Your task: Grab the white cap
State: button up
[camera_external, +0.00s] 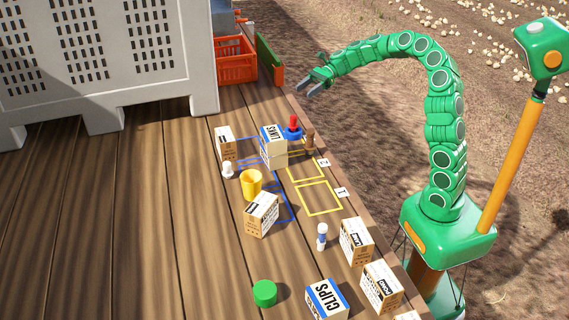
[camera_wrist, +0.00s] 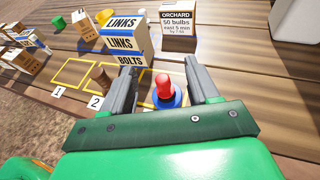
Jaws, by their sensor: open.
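A small white rounded piece (camera_external: 227,170), which looks like the white cap, stands on the wooden deck between a carton and the yellow cup. Its exact shape is too small to tell. In the wrist view a small white piece (camera_wrist: 141,13) shows at the top, partly behind the LINKS box. My gripper (camera_external: 306,89) is open and empty, raised near the deck's right edge, well apart from the white piece. In the wrist view my gripper (camera_wrist: 158,70) has its fingers spread, with a red-topped blue piece (camera_wrist: 165,92) seen between them, not held.
The LINKS box (camera_external: 273,147) and the yellow cup (camera_external: 251,184) stand near the white piece. A brown peg (camera_external: 310,138) stands near the edge. A grey crate (camera_external: 205,60) stands behind; the left deck is clear.

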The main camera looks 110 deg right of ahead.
jog(key=w+a+m+h, duration=0.1)
jog(key=w+h, duration=0.1)
jog(key=w, duration=0.8)
jog(key=m+g+h, duration=0.1)
jog(key=m+h, duration=0.7)
send_over(229, 163)
jog(key=shift+s+a+f, duration=0.1)
jog(key=shift+a+f, duration=0.05)
jog(key=shift+f, duration=6.05)
jog(key=shift+x, duration=1.45)
jog(key=shift+r, duration=0.1)
jog(key=shift+c, duration=0.2)
jog(key=c, duration=1)
